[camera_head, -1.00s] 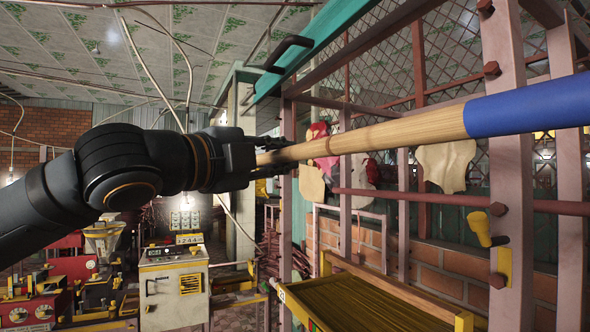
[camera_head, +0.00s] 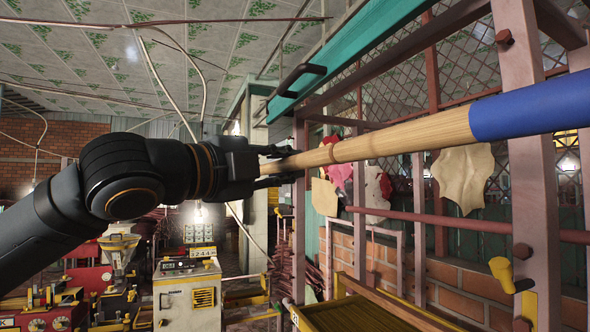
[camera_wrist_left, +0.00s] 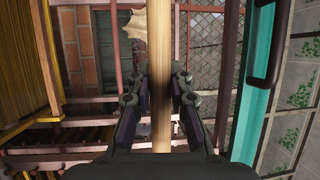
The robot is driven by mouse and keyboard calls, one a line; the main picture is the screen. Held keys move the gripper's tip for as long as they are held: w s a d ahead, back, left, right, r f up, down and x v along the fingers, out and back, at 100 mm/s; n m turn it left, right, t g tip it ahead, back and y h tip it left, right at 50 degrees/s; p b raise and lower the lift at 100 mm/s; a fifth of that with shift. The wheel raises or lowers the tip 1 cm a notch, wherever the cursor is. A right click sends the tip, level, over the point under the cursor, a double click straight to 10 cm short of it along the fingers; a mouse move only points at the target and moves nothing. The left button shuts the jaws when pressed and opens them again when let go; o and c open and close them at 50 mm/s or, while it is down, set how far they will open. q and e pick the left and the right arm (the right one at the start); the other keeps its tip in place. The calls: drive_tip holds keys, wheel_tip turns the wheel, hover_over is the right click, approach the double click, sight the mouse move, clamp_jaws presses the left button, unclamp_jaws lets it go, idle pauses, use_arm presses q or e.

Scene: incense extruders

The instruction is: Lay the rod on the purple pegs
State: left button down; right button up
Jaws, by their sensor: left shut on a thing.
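The rod (camera_head: 400,138) is long pale wood with a blue section (camera_head: 530,107) that runs out of the head view at the right. My left gripper (camera_head: 272,168) is shut on the rod near its left end and holds it in the air, tilted up to the right in the picture. In the left wrist view the rod (camera_wrist_left: 160,70) runs between the two fingers (camera_wrist_left: 158,103). The rod hides part of that post. My right gripper is not in view.
The mauve rack with wire mesh stands behind the rod. A yellow peg (camera_head: 503,272) sits low on its post. A horizontal red bar (camera_head: 450,220) crosses below the rod. A teal beam (camera_head: 345,55) runs above. A yellow tray (camera_head: 360,318) and control box (camera_head: 188,295) stand lower down.

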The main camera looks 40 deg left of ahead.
use_arm(q)
drive_tip(key=s+a+b, duration=0.1)
drive_tip(key=s+a, duration=0.2)
drive_tip(key=s, duration=0.4)
drive_tip(key=s+a+b, duration=0.2)
drive_tip(key=s+a, duration=0.1)
drive_tip(key=s, duration=0.5)
drive_tip(key=shift+s+a, duration=0.2)
drive_tip(key=shift+w+f, duration=0.1)
